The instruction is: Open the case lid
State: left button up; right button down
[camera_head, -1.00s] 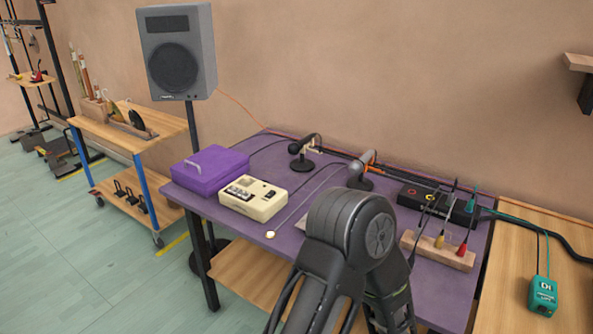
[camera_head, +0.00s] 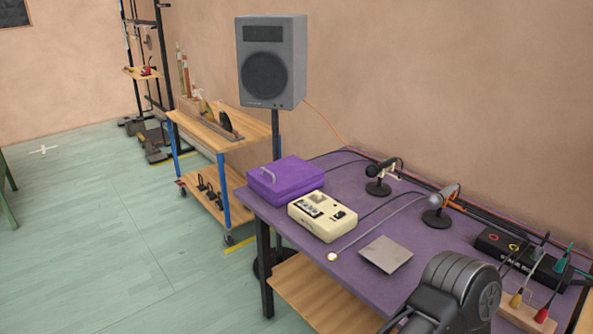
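The purple case (camera_head: 284,181) sits at the left end of the purple table, with a light handle on its top. Its lid looks shut. A dark, rounded part of my own arm shows at the bottom right, well to the right of the case. No gripper fingers show in this view.
A cream device (camera_head: 322,215) stands right beside the case on the purple table (camera_head: 335,280). A flat grey plate (camera_head: 386,254) and two small microphones (camera_head: 378,178) are further right. A grey speaker (camera_head: 271,62) on a stand rises behind the case. Open floor lies to the left.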

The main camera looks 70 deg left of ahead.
aim_at(282, 177)
jog(key=i+u, duration=0.3)
jog(key=u, duration=2.25)
